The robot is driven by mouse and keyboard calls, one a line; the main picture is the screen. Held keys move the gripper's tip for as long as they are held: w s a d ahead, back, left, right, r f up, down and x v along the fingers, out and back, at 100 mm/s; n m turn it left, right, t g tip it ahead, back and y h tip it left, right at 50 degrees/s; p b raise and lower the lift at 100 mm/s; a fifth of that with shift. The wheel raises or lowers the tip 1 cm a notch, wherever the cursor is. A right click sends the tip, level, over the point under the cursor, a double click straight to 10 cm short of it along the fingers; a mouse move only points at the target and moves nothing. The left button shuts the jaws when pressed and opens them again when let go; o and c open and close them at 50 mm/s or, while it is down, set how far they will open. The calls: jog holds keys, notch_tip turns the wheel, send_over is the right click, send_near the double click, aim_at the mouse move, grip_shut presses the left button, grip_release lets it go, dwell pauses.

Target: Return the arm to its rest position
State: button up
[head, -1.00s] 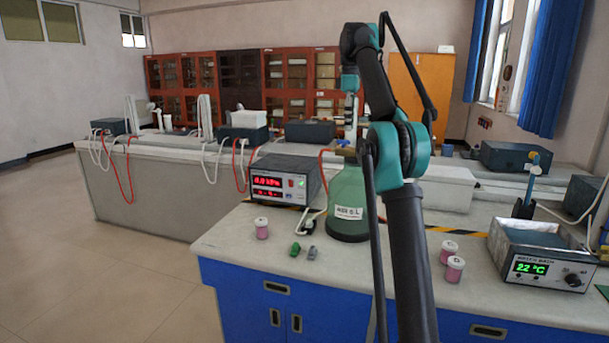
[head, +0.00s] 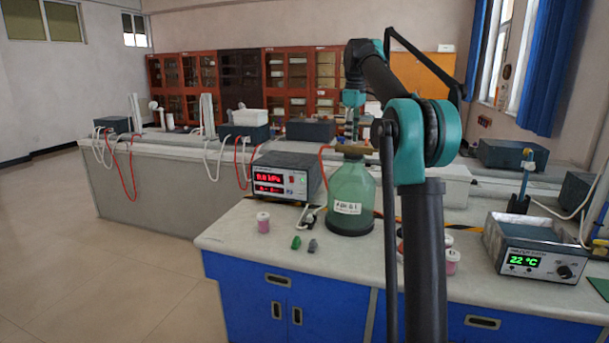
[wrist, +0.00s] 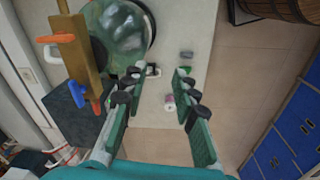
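My arm rises on the right half of the head view, with its elbow bent in front of the bench. My gripper shows small near the brass top of the green bottle in the head view. In the wrist view my gripper (wrist: 159,74) is open, its two green fingers apart with nothing held between them. Well beyond the fingers, a small pink jar (wrist: 168,104) stands on the bench. It also appears in the head view (head: 263,222).
The green glass bottle (head: 350,190) stands on the bench (head: 235,236), left of my arm in the head view. A meter (head: 286,175), a water bath (head: 540,258) and small clips (head: 296,242) are also there. Another pink jar (head: 452,262) stands right of my arm.

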jog(key=s+d+f+m+t, duration=0.1)
jog(key=s+f+m, duration=0.5)
jog(key=s+f, duration=1.4)
jog(key=s+d+f+m+t, duration=0.2)
jog(key=s+f+m, duration=0.3)
jog(key=s+f, duration=1.5)
jog(key=shift+s+m, duration=0.4)
